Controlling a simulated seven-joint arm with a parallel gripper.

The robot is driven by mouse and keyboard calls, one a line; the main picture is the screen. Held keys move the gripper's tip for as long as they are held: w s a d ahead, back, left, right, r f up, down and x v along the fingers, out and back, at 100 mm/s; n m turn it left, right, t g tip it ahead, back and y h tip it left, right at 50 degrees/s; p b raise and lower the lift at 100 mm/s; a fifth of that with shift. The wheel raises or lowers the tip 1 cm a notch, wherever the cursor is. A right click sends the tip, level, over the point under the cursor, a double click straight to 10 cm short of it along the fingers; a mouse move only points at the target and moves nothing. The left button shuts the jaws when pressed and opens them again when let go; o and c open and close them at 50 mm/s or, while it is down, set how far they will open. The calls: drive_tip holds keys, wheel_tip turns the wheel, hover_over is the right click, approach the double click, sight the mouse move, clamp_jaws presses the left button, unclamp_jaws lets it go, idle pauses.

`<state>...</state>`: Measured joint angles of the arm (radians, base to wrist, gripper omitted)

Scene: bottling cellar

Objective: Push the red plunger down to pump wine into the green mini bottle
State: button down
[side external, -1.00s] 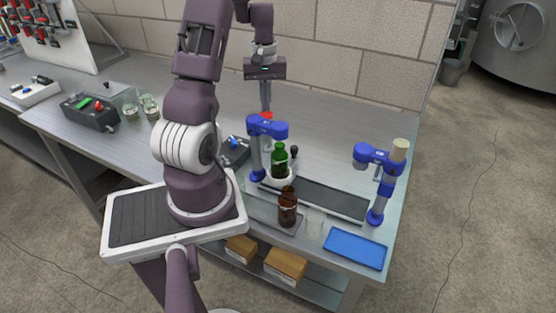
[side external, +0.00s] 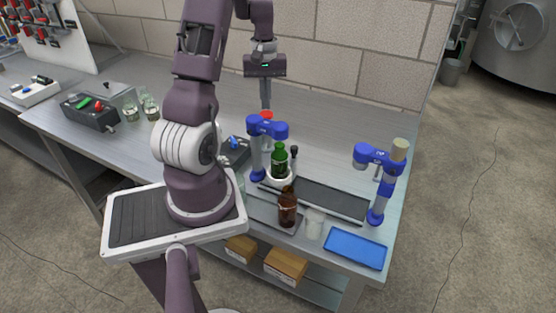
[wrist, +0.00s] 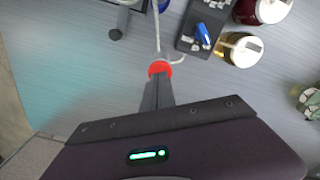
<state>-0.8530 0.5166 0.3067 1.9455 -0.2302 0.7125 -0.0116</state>
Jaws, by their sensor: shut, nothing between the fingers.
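In the wrist view the red plunger (wrist: 159,68) shows as a red disc just past my fingertips. My gripper (side external: 266,106) points straight down right over it, shut and empty; whether the tips touch it is unclear. In the wrist view my gripper (wrist: 158,80) partly overlaps the disc. The green mini bottle (side external: 279,161) stands upright on a white round base under the blue arm.
A brown bottle (side external: 288,208) and a clear cup (side external: 314,224) stand in front. A blue tray (side external: 355,249) lies near the front right edge. A second blue stand (side external: 378,205) rises at the right. A dark control box (side external: 234,152) sits left of the bottle. The back right table is clear.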

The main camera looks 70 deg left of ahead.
sight(266, 113)
drive_tip(key=shift+f, duration=0.15)
drive_tip(key=shift+f, duration=1.65)
drive_tip(key=shift+r, duration=1.85)
wheel_tip(266, 113, up, 5)
